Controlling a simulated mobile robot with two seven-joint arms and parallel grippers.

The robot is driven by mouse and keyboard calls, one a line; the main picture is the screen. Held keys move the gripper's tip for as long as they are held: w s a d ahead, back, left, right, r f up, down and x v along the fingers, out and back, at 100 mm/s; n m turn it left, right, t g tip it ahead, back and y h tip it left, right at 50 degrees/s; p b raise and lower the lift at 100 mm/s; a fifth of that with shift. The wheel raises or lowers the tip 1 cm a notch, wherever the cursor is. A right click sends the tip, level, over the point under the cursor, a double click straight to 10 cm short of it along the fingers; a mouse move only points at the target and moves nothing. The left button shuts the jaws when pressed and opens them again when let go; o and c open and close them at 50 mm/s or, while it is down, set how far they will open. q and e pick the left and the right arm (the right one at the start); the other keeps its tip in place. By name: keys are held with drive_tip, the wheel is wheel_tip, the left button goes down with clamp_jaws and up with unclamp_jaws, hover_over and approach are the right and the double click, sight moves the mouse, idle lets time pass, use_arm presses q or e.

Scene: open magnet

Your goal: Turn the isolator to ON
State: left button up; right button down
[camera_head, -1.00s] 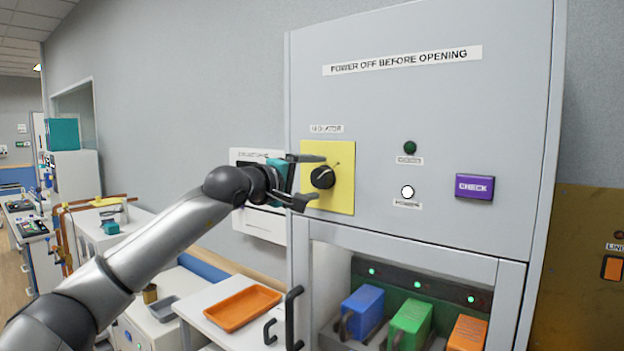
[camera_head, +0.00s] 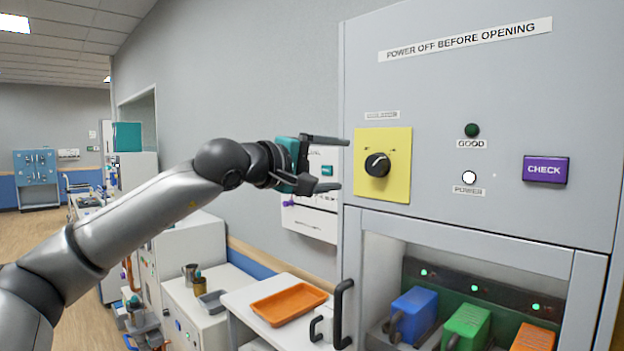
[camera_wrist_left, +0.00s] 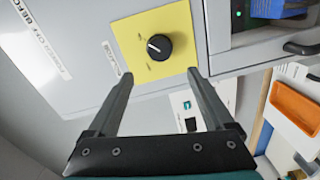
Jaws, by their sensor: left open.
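The isolator is a black round knob (camera_head: 377,164) with a pale pointer line, on a yellow plate (camera_head: 398,188) on the grey cabinet front. In the head view the pointer leans up and to the right. My left gripper (camera_head: 330,163) is open and empty, just left of the yellow plate and apart from the knob. In the left wrist view the knob (camera_wrist_left: 159,46) and plate (camera_wrist_left: 127,32) show beyond the open fingers (camera_wrist_left: 158,90), with nothing between them. The marks on the plate are too small to read. My right gripper is not in view.
On the cabinet, a green GOOD lamp (camera_head: 472,130), a white POWER lamp (camera_head: 469,177) and a purple CHECK button (camera_head: 545,170) lie right of the knob. Below, blue (camera_head: 413,313), green (camera_head: 466,327) and orange blocks sit behind a door with a black handle (camera_head: 343,314). An orange tray (camera_head: 289,304) stands lower left.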

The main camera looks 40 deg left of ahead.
use_arm(q)
drive_tip(key=shift+s+a+r+b, duration=0.15)
drive_tip(key=shift+s+b, duration=1.5)
drive_tip(key=shift+s, duration=0.95)
